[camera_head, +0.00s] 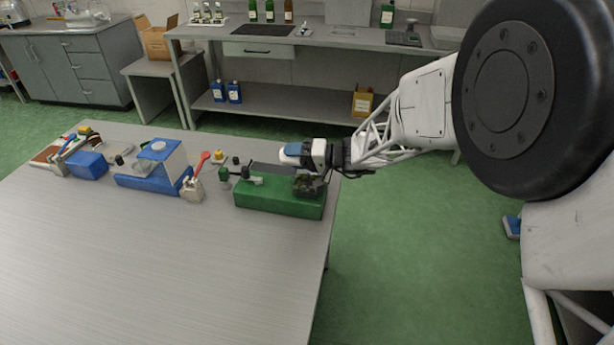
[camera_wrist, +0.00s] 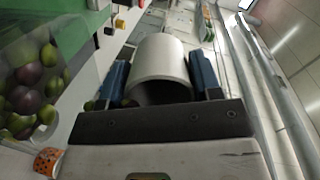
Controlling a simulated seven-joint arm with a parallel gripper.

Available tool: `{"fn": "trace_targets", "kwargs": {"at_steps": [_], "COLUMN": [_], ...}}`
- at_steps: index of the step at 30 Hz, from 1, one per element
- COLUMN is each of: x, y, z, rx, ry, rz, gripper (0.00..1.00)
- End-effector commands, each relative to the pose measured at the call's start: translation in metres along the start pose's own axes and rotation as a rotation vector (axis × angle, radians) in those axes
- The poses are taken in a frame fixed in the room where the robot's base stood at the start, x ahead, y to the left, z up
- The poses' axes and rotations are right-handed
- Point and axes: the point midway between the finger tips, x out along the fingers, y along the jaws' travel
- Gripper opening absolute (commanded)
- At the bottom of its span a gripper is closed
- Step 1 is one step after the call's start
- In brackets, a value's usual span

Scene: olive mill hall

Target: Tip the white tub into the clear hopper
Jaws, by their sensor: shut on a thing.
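My gripper (camera_head: 294,150) is shut on the white tub (camera_wrist: 160,60), with one blue finger on each side of it in the wrist view. The tub also shows as a small white patch in the head view (camera_head: 319,151). It looks tilted, with a dark opening toward my wrist; I cannot see its contents. The clear hopper (camera_head: 311,183) stands on the right end of a green base, just below my gripper. In the wrist view the hopper (camera_wrist: 22,52) is at the left, with several green and purple olives behind its wall.
The green base (camera_head: 280,202) sits at the table's right edge. The table's front (camera_head: 150,270) is clear. A back bench (camera_head: 290,36) holds bottles.

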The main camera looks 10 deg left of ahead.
Motion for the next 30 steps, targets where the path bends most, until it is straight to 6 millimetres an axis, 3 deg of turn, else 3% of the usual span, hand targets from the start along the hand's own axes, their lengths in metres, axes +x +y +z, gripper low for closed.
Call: {"fn": "trace_targets", "kwargs": {"at_steps": [30], "x": [-0.0023], "y": [-0.0021], "z": [-0.0003], "rx": [0.0], "ry": [0.036], "rz": [-0.087], "gripper": [0.32]}}
